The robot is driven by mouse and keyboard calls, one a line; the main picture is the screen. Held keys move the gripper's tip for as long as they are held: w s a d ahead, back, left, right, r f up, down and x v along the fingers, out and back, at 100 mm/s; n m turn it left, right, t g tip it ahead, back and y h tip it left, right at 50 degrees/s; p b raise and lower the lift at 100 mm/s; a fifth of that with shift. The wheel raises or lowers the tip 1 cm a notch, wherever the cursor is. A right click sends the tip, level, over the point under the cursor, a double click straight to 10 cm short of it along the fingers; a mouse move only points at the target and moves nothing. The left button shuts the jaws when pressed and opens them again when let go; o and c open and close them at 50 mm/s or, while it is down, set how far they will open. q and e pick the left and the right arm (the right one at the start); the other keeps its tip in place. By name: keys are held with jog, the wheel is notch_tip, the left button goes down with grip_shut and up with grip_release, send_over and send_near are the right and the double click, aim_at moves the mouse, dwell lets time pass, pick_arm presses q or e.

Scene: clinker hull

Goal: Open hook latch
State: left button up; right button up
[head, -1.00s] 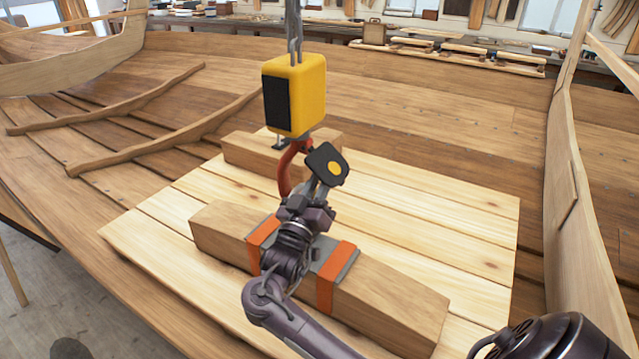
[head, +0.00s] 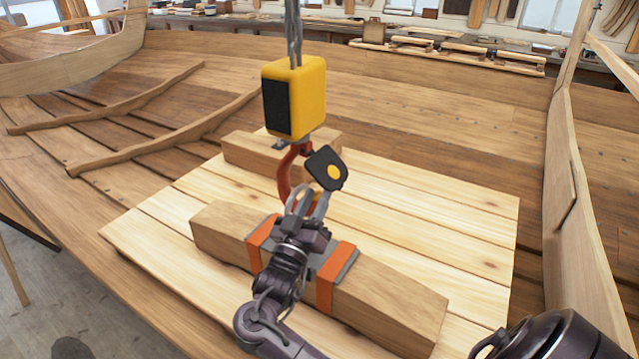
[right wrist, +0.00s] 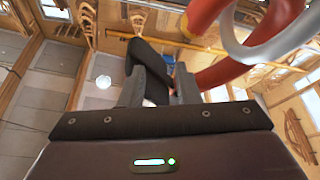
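A dark red hook (head: 286,175) hangs under a yellow block (head: 305,95) with a black side face. The black latch (head: 327,169) with a yellow dot is at the hook's right side, tilted. My right gripper (head: 314,198) is just below the latch, its fingers apart. In the right wrist view the dark latch (right wrist: 148,68) shows beyond and between the fingertips (right wrist: 158,92); contact cannot be told. The red hook (right wrist: 222,70) and a grey ring (right wrist: 262,45) are at the upper right there. My left gripper is not in view.
A timber beam (head: 405,303) with orange straps (head: 327,292) lies below the hook on pale planks (head: 450,225). A second beam (head: 240,152) lies behind. A hull side wall (head: 575,220) stands at the right.

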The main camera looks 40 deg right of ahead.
jog(key=shift+s+a+f, duration=0.25)
jog(key=shift+s+a, duration=0.5)
jog(key=shift+a, duration=0.1)
jog(key=shift+s+a+f, duration=0.2)
jog(key=shift+s+a, duration=0.55)
jog(key=shift+a, duration=0.1)
jog(key=shift+p, duration=0.3)
jog(key=shift+f, duration=0.1)
jog(key=b+v, duration=0.3)
jog(key=v, duration=0.4)
jog(key=shift+s+a+b, duration=0.15)
jog(key=shift+a+b, duration=0.15)
jog(key=shift+b, duration=0.05)
jog(key=shift+f, duration=0.15)
